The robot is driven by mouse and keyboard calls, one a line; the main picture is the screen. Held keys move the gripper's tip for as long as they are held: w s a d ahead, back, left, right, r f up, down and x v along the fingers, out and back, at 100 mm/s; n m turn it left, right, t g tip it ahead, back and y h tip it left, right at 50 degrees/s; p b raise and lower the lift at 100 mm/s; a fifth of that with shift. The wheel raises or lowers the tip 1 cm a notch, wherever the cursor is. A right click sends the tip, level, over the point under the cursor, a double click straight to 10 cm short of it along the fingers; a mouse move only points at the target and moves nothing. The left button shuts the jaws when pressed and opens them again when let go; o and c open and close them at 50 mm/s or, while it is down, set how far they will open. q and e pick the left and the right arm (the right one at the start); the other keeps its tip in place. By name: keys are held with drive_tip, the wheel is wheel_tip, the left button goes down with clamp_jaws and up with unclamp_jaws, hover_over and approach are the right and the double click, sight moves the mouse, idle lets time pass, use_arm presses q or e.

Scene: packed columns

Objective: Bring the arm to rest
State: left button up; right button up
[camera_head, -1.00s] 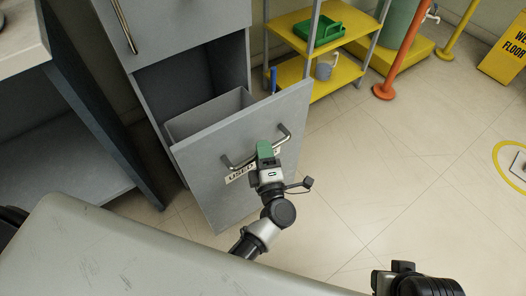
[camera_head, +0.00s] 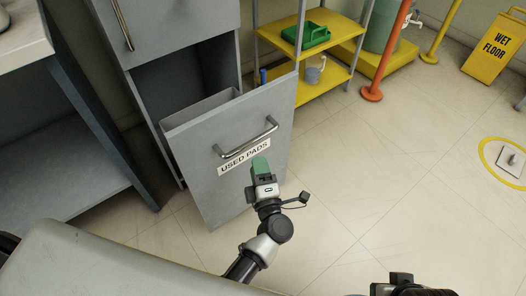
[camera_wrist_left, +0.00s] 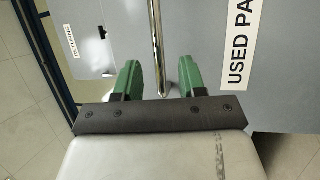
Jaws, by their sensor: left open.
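My left gripper (camera_head: 260,168) is in front of the grey drawer front (camera_head: 213,190), below its metal handle (camera_head: 248,138) and clear of it in the head view. In the left wrist view its two green fingers (camera_wrist_left: 158,80) stand apart with nothing held. The handle bar (camera_wrist_left: 157,45) shows beyond and between them. The drawer stands pulled out from the cabinet and bears a "USED PADS" label (camera_head: 244,158). The right gripper's fingers are not in view; only a dark part of my other arm shows at the bottom right.
A yellow shelf unit (camera_head: 330,72) with a green tray (camera_head: 306,36) and a grey mug (camera_head: 314,72) stands behind the drawer. An orange post (camera_head: 388,50) and a wet floor sign (camera_head: 495,48) stand at the back right.

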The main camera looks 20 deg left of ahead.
use_arm(q)
drive_tip(key=shift+w+d+r, duration=0.1)
drive_tip(key=shift+d+r, duration=0.1)
drive_tip(key=shift+r, duration=0.1)
